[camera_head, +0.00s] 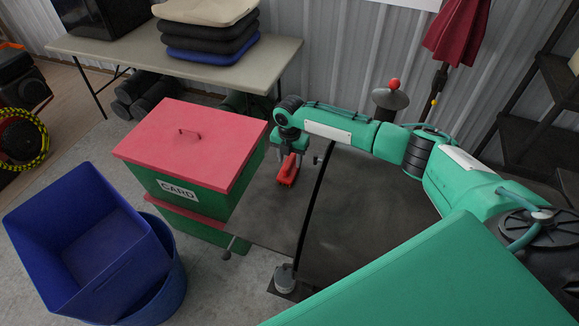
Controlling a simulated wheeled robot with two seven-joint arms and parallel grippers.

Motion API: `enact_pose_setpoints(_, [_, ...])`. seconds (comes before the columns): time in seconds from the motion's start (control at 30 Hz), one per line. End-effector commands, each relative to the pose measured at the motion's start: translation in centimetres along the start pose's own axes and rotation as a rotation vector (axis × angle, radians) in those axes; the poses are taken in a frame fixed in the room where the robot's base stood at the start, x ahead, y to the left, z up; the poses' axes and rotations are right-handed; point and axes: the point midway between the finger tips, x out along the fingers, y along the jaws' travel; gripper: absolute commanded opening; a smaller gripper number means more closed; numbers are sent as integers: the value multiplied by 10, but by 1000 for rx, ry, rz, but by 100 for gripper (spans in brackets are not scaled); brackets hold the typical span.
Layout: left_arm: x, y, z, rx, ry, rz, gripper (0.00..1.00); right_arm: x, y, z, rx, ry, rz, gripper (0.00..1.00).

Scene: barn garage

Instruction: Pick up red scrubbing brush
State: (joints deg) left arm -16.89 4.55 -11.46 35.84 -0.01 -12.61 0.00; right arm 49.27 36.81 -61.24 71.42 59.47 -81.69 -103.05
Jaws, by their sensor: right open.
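The red scrubbing brush (288,170) lies on the dark flat surface (262,208) just right of the red-lidded box. My right gripper (290,160) is at the end of the green arm that comes in from the right. It points down directly over the brush and is open. Its fingers overlap the brush's far end in this view, so I cannot tell whether they touch it. My left gripper is not in view.
A green box with a red lid (190,140), labelled CARD, stands close left of my right gripper. Blue bins (90,245) stand at the lower left. A table (262,62) with stacked cushions (205,40) is behind. A closed red umbrella (456,32) stands at the back right.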

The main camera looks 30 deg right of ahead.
Motion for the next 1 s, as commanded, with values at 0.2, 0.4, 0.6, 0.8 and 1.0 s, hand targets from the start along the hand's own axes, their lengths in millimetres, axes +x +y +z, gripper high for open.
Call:
enact_pose_setpoints(0.2, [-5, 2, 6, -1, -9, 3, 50, 16, 0, 0, 0, 0, 0, 45])
enact_pose_setpoints(0.4, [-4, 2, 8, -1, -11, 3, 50, 16, 1, 0, 0, 0, 1, 40])
enact_pose_setpoints(0.6, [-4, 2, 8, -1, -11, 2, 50, 16, 1, 0, 0, 0, 1, 0])
enact_pose_setpoints(0.8, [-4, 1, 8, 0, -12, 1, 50, 15, 1, 0, 0, 0, 2, 0])
enact_pose_setpoints(1.0, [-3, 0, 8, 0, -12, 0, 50, 11, 1, 0, -1, -1, 3, 0])
